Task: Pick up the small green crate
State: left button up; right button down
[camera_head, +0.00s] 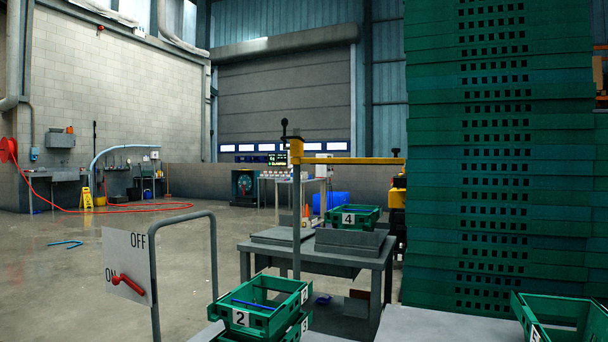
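Several small green crates show in the head view. One crate marked 2 (241,317) sits at the bottom centre on top of another green crate marked 3 (304,328). A thin blue item lies in the crate marked 2. A green crate marked 4 (367,216) stands farther back on a grey table. Another green crate (563,309) is at the bottom right, partly cut off by the frame. Neither of my grippers is in view.
A tall stack of green crates (440,150) fills the right side. A grey table (345,261) stands in the middle with a yellow bar above it. An ON/OFF panel with a red lever (128,285) stands left of the near crates. The floor at left is mostly open.

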aim_at(250, 324)
jog(key=l+u, duration=0.2)
jog(key=l, duration=0.35)
jog(key=l+u, duration=0.25)
jog(key=l, duration=0.35)
jog(key=l+u, duration=0.2)
jog(key=l, duration=0.4)
jog(key=k+l+u, duration=0.1)
jog(key=l+u, duration=0.15)
jog(key=l, duration=0.3)
jog(key=i+j+z, duration=0.2)
jog(key=z, duration=0.15)
jog(key=i+j+z, duration=0.2)
jog(key=z, duration=0.15)
jog(key=i+j+z, duration=0.15)
jog(key=j+z, duration=0.2)
jog(key=k+j+z, duration=0.15)
jog(key=j, duration=0.2)
jog(key=k+j+z, duration=0.2)
jog(key=i, duration=0.3)
jog(key=u, duration=0.05)
